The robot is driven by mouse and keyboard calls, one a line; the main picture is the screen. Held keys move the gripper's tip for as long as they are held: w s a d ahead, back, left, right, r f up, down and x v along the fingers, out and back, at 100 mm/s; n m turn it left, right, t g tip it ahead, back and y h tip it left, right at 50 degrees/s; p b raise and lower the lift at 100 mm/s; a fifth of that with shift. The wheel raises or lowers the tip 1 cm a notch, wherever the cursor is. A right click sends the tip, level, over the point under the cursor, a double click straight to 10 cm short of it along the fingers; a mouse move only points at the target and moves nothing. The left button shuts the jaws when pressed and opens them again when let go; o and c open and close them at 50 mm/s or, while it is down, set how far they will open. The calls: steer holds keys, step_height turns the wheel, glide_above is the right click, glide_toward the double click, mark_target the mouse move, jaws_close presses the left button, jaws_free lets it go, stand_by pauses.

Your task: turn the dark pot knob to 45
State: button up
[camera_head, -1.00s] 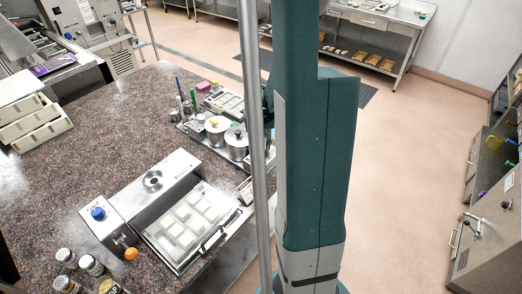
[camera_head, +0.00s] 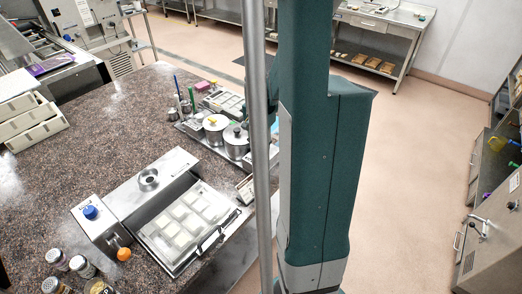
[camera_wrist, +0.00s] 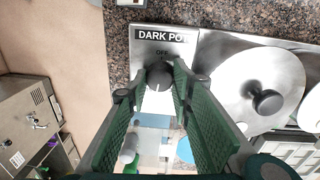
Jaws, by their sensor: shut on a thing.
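The dark pot knob (camera_wrist: 159,76) is a dark round knob on a steel plate (camera_wrist: 150,46) marked "DARK POT" and "OFF" in the wrist view. My gripper (camera_wrist: 160,82) has its two green fingers closed on the knob from both sides. The fingers hide part of the knob, and I cannot read its setting. The lidded dark pot (camera_wrist: 250,85) stands right of the plate, its lid topped by a black handle. In the head view the pot (camera_head: 236,143) shows beside the grey post; the knob and gripper are hidden there.
A second pot (camera_head: 214,131) with a yellow-topped lid stands left of the dark pot. A steel unit with a tray of pale moulds (camera_head: 185,222) and a box with a blue knob (camera_head: 90,211) sit in front. Jars (camera_head: 82,266) stand at the near-left edge of the speckled counter.

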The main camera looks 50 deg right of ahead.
mark_target(261, 149)
steer(key=shift+m+b, duration=0.35)
steer(key=shift+m, duration=1.05)
steer(key=o, duration=0.9)
steer(key=shift+r, duration=0.15)
steer(key=shift+w+r, duration=0.15)
steer(key=shift+r, duration=3.7)
steer(key=shift+c, duration=0.4)
